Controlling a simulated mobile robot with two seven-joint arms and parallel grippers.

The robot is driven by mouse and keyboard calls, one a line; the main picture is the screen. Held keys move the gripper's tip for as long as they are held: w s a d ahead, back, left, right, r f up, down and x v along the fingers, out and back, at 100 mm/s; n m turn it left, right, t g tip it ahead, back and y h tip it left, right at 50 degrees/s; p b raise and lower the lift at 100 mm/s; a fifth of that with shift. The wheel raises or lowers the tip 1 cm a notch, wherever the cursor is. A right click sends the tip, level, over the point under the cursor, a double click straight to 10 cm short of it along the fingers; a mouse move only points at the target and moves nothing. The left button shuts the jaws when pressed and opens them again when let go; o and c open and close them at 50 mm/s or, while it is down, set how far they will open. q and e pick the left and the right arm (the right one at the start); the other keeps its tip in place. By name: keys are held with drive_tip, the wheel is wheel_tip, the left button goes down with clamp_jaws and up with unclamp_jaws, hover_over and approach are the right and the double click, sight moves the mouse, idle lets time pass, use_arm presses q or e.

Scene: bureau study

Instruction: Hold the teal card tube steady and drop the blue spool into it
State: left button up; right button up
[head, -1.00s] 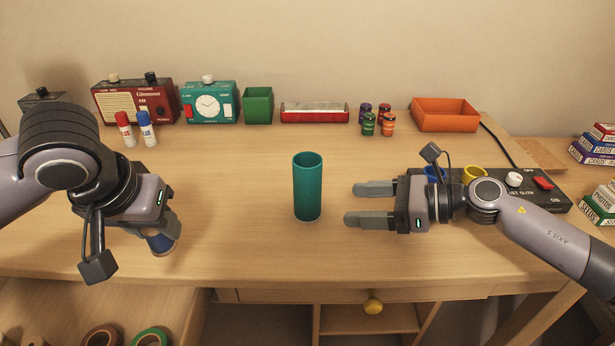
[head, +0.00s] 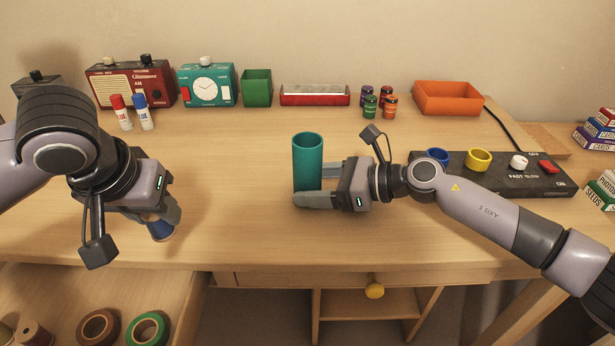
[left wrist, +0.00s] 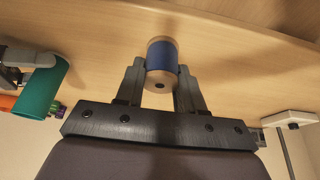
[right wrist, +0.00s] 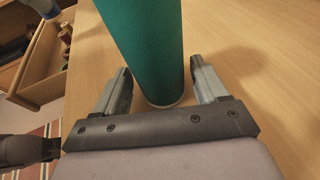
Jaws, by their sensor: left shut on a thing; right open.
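The teal card tube (head: 307,158) stands upright on the desk in the middle of the head view. My right gripper (head: 316,184) is open, low down, with its fingers on either side of the tube's lower part. The right wrist view shows the tube (right wrist: 150,45) between the two fingers (right wrist: 165,85), with gaps visible beside it. My left gripper (head: 168,215) is shut on the blue spool (head: 160,229), left of the tube. The left wrist view shows the spool (left wrist: 162,56) clamped between both fingers. In the head view the fingers partly hide the spool.
A black switch box (head: 510,180) with a blue ring (head: 437,156) and a yellow ring (head: 478,159) lies behind my right arm. An open drawer (head: 185,290) with tape rolls is at front left. Desk between the grippers is clear.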

use_arm(q)
drive_tip(key=shift+f, duration=0.1)
use_arm(e)
drive_tip(key=shift+w+a, duration=0.1)
drive_tip(key=shift+a, duration=0.1)
drive_tip(key=c, duration=0.6)
drive_tip(key=shift+c, duration=0.3)
use_arm(q)
drive_tip(key=w+d+r, duration=0.7)
drive_tip(key=d+r, duration=0.1)
drive_tip(key=d, duration=0.2)
drive_tip(key=w+d+r, duration=0.7)
drive_tip(key=d+r, duration=0.2)
drive_tip(key=d, duration=0.1)
wheel_tip(320, 180, down, 6)
drive_tip(key=shift+s+a, duration=0.2)
drive_tip(key=o, duration=1.1)
